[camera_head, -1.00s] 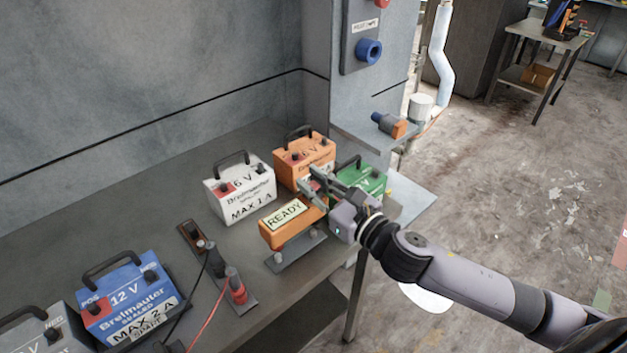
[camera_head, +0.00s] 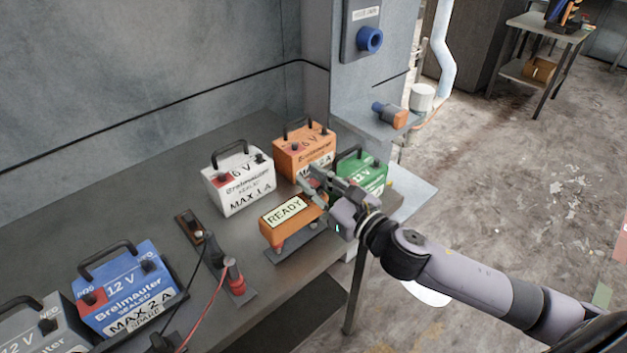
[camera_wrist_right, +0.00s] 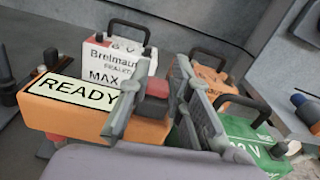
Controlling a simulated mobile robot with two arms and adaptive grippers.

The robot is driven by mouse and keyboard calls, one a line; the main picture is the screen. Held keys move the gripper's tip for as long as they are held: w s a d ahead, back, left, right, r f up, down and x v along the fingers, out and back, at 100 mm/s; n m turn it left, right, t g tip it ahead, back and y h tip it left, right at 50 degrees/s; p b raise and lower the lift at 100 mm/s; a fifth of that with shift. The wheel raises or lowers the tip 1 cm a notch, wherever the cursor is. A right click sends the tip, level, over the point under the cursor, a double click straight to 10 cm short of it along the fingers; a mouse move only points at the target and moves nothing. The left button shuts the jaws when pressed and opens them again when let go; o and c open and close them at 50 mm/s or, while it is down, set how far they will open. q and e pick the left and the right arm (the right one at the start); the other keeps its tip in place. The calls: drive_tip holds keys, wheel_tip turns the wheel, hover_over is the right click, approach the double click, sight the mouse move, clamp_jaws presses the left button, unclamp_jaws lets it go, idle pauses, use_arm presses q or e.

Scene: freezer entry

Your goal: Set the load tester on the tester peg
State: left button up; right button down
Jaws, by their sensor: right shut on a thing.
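The load tester (camera_head: 268,233) is an orange box with a pale READY screen. It is over a grey plate (camera_head: 301,254) at the table's front edge, and a reddish part shows beneath it. I cannot tell whether it rests there or hangs just above. My right gripper (camera_head: 312,184) is shut on the tester's right end. In the right wrist view the tester (camera_wrist_right: 50,112) lies at left, with a dark red block (camera_wrist_right: 157,88) between the fingers (camera_wrist_right: 160,110). No separate tester peg can be made out; the tester covers part of the plate. My left gripper is not in view.
White (camera_head: 240,186), orange (camera_head: 291,162) and green (camera_head: 372,176) batteries stand close behind and beside the tester. A blue battery (camera_head: 150,262) and a grey one (camera_head: 40,335) are at left. Black (camera_head: 213,254) and red (camera_head: 235,275) cabled clamps stand between. A blue-orange device (camera_head: 391,115) sits on a shelf.

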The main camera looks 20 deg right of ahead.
drive_tip(key=shift+r+p, duration=0.1)
drive_tip(key=shift+p, duration=0.35)
idle(1.0)
drive_tip(key=shift+f+b, duration=1.05)
drive_tip(key=shift+f, duration=0.4)
drive_tip(key=c, duration=1.6)
unclamp_jaws()
drive_tip(key=shift+o, duration=1)
drive_tip(key=shift+f, duration=0.15)
drive_tip(key=shift+s, duration=0.1)
drive_tip(key=v, duration=1.2)
